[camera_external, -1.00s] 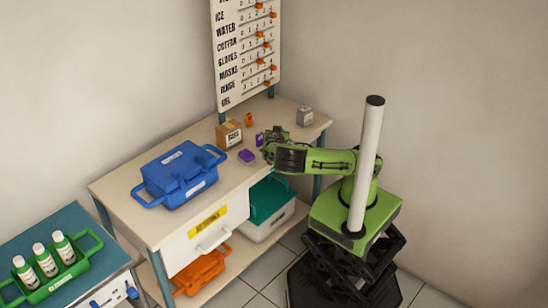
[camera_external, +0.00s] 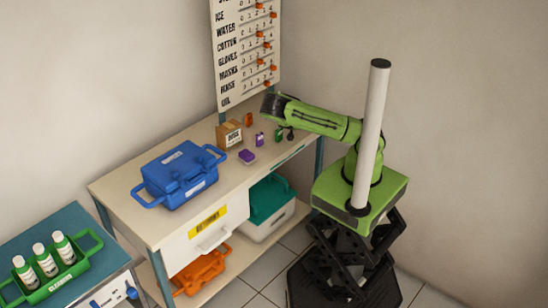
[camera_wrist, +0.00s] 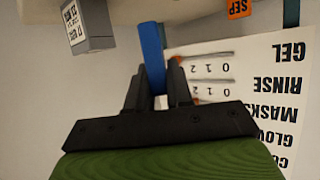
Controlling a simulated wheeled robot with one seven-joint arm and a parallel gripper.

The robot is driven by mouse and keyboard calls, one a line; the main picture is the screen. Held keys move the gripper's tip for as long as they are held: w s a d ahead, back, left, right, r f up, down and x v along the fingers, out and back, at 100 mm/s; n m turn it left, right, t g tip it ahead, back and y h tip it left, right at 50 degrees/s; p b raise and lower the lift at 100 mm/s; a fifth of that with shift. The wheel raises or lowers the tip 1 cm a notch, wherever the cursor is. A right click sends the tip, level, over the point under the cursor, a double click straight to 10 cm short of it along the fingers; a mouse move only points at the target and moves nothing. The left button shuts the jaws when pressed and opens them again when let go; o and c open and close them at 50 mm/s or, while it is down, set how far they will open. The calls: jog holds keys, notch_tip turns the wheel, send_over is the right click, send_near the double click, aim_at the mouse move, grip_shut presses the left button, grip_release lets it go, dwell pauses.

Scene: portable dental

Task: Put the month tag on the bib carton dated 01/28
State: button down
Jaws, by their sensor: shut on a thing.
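In the wrist view my gripper (camera_wrist: 159,72) is shut on a narrow blue tag (camera_wrist: 151,48), seen edge-on; no month can be read on it. In the external view my gripper (camera_external: 270,105) is raised above the back right of the bench, its fingertips and the tag not clear. A brown carton (camera_external: 229,135) with a pale label stands on the bench left of it. A grey box (camera_wrist: 97,23) with a printed label shows at the wrist view's upper left. I cannot read for certain which carton bears 01/28.
An orange SEP tag (camera_wrist: 238,8) stands on the bench, with purple (camera_external: 259,139) and green (camera_external: 279,134) tags nearby. A purple item (camera_external: 246,156) and blue case (camera_external: 180,176) lie farther left. The stock board (camera_external: 246,50) rises behind the bench, close to my gripper.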

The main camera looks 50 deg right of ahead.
jog(key=w+a+r+n+t+y, duration=0.1)
jog(key=w+a+r+n+y, duration=0.55)
jog(key=a, duration=0.45)
jog(key=w+a+r+n+t+y, duration=0.1)
jog(key=w+a+r+n+y, duration=0.55)
jog(key=a, duration=0.55)
jog(key=m, duration=0.1)
send_over(223, 129)
notch_tip(223, 129, down, 10)
jog(key=shift+w+d+f+b, duration=0.15)
jog(key=shift+b, duration=0.15)
jog(key=c, duration=1)
grip_release()
